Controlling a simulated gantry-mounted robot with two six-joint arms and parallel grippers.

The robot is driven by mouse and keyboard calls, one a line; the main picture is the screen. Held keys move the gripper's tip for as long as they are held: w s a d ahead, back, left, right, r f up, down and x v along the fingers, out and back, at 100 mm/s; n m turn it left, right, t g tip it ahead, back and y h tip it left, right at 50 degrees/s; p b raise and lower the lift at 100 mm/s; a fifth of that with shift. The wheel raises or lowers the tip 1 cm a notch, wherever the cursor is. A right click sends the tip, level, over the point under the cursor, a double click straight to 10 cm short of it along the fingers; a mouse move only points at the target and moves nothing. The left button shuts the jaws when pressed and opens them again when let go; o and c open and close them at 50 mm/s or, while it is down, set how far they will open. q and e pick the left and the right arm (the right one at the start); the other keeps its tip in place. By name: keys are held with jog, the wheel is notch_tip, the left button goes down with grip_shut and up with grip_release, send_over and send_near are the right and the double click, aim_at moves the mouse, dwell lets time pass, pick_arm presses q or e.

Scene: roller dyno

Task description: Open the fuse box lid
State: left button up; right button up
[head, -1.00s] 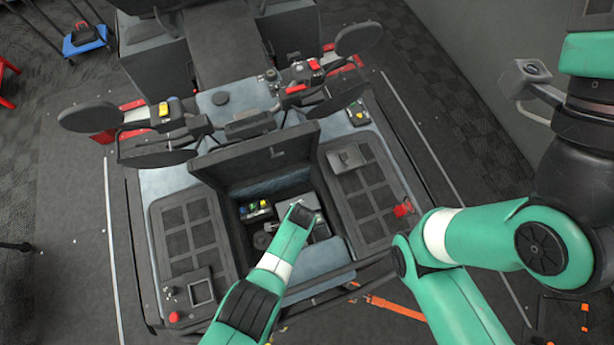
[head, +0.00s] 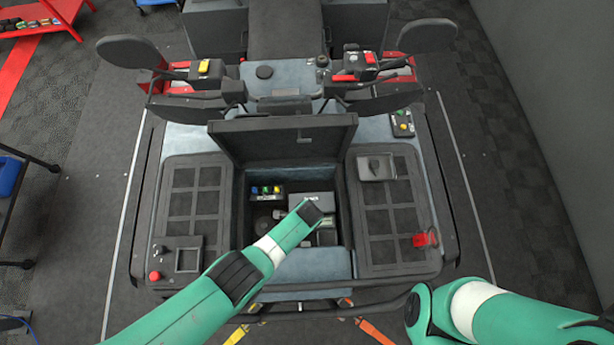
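A grey box (head: 308,199), which looks like the fuse box, sits in the right half of the open compartment in the vehicle's deck. Its top looks flat and closed, but my arm covers part of it. The dark end of my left arm (head: 312,212) is over the front of this box. My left fingers are hidden below the wrist, so I cannot see their opening or any contact. My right arm's elbow (head: 450,308) shows at the bottom right; its gripper is out of view.
A large black cover (head: 284,138) stands raised behind the compartment. Yellow, blue and green parts (head: 265,190) sit at the compartment's left. Gridded panels flank it on the left (head: 192,205) and right (head: 390,215). A red switch (head: 420,240) is on the right panel.

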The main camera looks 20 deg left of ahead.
pick_arm(q)
jog(key=shift+c, duration=0.3)
grip_shut()
dwell(1.1)
